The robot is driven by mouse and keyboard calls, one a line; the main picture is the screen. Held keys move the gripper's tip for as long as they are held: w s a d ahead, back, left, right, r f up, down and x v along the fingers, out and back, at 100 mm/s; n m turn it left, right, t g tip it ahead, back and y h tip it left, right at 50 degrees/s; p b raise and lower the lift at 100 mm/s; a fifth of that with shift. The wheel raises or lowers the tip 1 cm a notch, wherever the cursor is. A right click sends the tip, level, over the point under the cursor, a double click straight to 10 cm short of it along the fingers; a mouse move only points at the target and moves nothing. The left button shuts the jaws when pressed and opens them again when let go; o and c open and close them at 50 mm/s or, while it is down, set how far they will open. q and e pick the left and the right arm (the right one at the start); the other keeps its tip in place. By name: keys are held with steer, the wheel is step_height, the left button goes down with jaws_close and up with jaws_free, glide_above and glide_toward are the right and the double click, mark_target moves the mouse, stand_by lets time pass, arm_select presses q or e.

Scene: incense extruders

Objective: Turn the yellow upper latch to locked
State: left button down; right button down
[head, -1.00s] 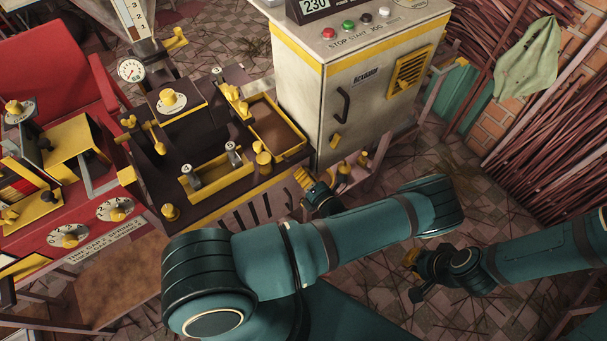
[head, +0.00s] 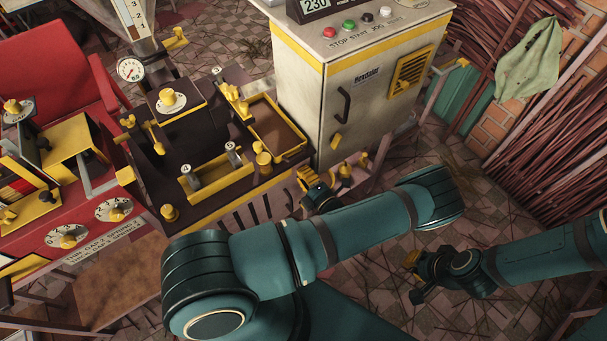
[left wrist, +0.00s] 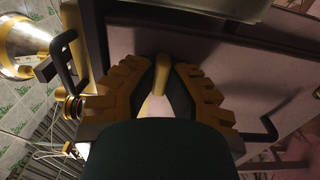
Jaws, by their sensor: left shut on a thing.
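My left gripper (head: 311,181) is low at the front of the dark extruder bench, beside the grey cabinet. The left wrist view shows its ridged yellow fingers (left wrist: 162,88) shut on a small yellow latch (left wrist: 162,68) against a pale panel. The latch's turned position is hard to read, and it is hidden in the head view. Another yellow latch (head: 337,141) shows on the cabinet door below its black handle. My right gripper (head: 413,277) hangs over the tiled floor at the lower right, away from the machines. Its finger opening is unclear.
The grey cabinet (head: 388,110) stands just behind my left gripper. Yellow knobs (head: 345,170) stick out close to its right. In the left wrist view, a black bent handle (left wrist: 62,62) is beside the fingers. Tiled floor (head: 380,255) is open between my arms.

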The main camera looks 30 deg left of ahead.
arm_select(q)
steer(key=shift+a, duration=0.1)
steer(key=c, duration=1.3)
jaws_free()
steer(key=v, duration=1.2)
